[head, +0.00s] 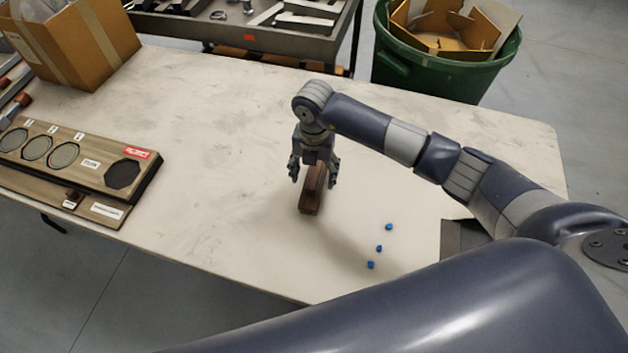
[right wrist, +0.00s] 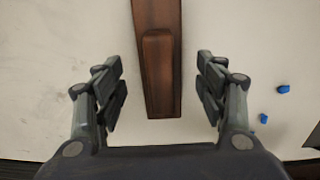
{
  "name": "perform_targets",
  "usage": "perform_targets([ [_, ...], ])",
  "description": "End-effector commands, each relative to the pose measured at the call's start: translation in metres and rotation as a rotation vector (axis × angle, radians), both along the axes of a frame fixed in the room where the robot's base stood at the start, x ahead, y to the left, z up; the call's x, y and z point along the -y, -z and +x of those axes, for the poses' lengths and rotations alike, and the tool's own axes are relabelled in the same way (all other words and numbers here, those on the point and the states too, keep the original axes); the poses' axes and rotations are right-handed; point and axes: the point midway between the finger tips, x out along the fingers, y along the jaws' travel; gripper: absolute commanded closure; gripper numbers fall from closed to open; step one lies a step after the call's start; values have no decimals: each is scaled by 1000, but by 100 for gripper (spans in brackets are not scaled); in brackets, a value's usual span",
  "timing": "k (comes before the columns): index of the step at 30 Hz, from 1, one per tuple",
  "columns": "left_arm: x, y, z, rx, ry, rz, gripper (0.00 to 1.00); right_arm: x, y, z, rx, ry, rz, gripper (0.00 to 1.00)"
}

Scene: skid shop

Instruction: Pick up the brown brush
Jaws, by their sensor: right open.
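The brown brush (head: 311,190) lies on the pale worktable, near its middle, pointing away from me. My right gripper (head: 314,176) is above it with one finger on each side. In the right wrist view the brush (right wrist: 160,85) shows between the fingers of my right gripper (right wrist: 162,85), with a clear gap on both sides. The gripper is open and holds nothing. The brush's far end is cut off by the top of that view. My left gripper is not in view.
Several small blue pieces (head: 379,248) lie on the table (head: 230,130) right of the brush. A wooden board with round recesses (head: 85,160) and a cardboard box (head: 85,45) are at the left. A green bin (head: 440,75) stands behind the table.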

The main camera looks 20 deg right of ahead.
Motion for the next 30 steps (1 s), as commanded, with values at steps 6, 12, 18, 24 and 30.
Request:
perform_targets([
  [6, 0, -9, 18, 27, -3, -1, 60, 0, 24, -1, -2, 0, 1, 35],
  [12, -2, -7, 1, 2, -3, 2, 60, 0, 27, -1, 0, -1, 0, 35],
  [18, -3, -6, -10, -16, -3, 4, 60, 0, 26, -1, 1, 0, 1, 69],
  [24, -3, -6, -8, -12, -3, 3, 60, 0, 26, -1, 1, 0, 1, 86],
  [30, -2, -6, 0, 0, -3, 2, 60, 0, 26, 0, 1, 0, 1, 86],
])
